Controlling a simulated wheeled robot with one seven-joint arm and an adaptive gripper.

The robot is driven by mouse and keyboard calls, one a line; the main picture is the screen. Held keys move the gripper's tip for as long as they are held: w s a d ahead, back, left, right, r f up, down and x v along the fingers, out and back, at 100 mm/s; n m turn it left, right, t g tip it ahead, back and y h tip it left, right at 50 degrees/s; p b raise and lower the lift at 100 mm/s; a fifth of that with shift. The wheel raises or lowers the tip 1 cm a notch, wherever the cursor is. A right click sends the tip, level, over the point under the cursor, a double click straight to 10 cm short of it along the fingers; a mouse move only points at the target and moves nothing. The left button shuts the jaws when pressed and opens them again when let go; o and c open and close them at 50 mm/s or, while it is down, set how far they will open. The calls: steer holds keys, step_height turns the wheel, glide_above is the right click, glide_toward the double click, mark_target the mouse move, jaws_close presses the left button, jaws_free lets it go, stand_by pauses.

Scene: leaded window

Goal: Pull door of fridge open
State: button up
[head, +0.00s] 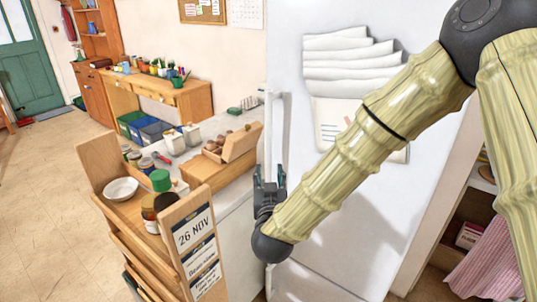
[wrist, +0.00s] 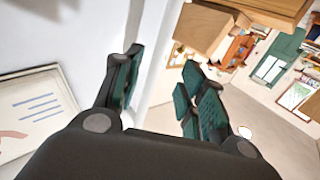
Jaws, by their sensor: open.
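The white fridge door (head: 340,215) fills the right middle of the head view and looks shut. Its upright white handle (head: 284,110) runs along the door's left edge. My gripper (head: 269,174) is at the handle's lower part, with its fingers pointing up in the head view. In the wrist view my gripper (wrist: 162,82) is open, with dark green finger pads apart. A pale upright strip (wrist: 155,50), which looks like the handle, shows between the fingers. I cannot tell whether either finger touches it. My forearm hides part of the door.
A wooden rack (head: 150,225) with a bowl and jars stands close left of my gripper, by a counter (head: 235,215) with a wooden box (head: 225,155). Papers (head: 345,75) hang on the door. Shelves (head: 470,235) stand at right. The floor (head: 50,190) at left is open.

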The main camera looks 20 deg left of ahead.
mark_target(269, 159)
steer(key=p+x, duration=0.3)
steer(key=x, duration=0.7)
steer(key=shift+w, duration=0.2)
steer(key=shift+c, duration=0.2)
jaws_close()
